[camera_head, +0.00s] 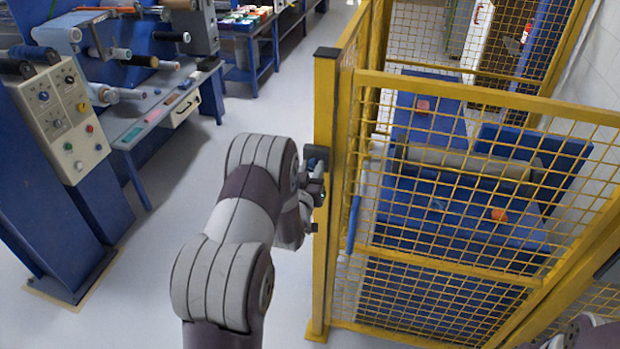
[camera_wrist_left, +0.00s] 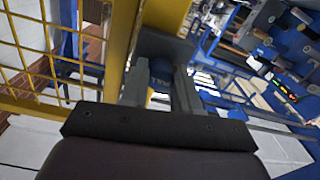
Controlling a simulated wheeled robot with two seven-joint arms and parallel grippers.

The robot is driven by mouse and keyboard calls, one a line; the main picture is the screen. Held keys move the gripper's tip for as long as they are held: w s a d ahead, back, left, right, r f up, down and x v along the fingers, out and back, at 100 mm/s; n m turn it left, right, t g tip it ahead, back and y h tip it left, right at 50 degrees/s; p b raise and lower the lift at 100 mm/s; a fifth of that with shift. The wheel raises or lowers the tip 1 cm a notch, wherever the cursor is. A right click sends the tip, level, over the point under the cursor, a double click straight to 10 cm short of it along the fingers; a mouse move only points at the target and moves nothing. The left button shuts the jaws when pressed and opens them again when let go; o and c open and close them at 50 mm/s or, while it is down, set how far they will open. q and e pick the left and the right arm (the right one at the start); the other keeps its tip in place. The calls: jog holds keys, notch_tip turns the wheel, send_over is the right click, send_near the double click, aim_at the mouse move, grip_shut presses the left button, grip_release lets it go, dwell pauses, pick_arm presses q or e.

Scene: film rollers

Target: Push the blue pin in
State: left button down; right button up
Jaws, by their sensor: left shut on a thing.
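My left gripper (camera_head: 316,190) is at the yellow fence post (camera_head: 325,120), on the side facing the aisle. In the left wrist view the two grey fingers of the left gripper (camera_wrist_left: 160,76) are closed around a small dark blue piece, the blue pin (camera_wrist_left: 158,98), only partly visible between them. A dark block (camera_wrist_left: 163,50) sits just beyond the fingertips, against the yellow post. How deep the pin sits cannot be told. My right gripper is out of view.
A yellow mesh fence (camera_head: 450,190) encloses a blue machine with a roller (camera_head: 468,162). On the left stand a control panel (camera_head: 62,115) and a blue bench (camera_head: 165,110). The grey floor (camera_head: 150,260) between is clear.

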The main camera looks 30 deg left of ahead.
pick_arm(q)
jog(key=shift+w+r, duration=0.1)
jog(key=c, duration=0.8)
grip_release()
jog(key=shift+s, duration=0.25)
jog(key=b+v, duration=0.3)
jog(key=v, duration=0.9)
jog(key=shift+s+b, duration=0.15)
jog(key=shift+b, duration=0.15)
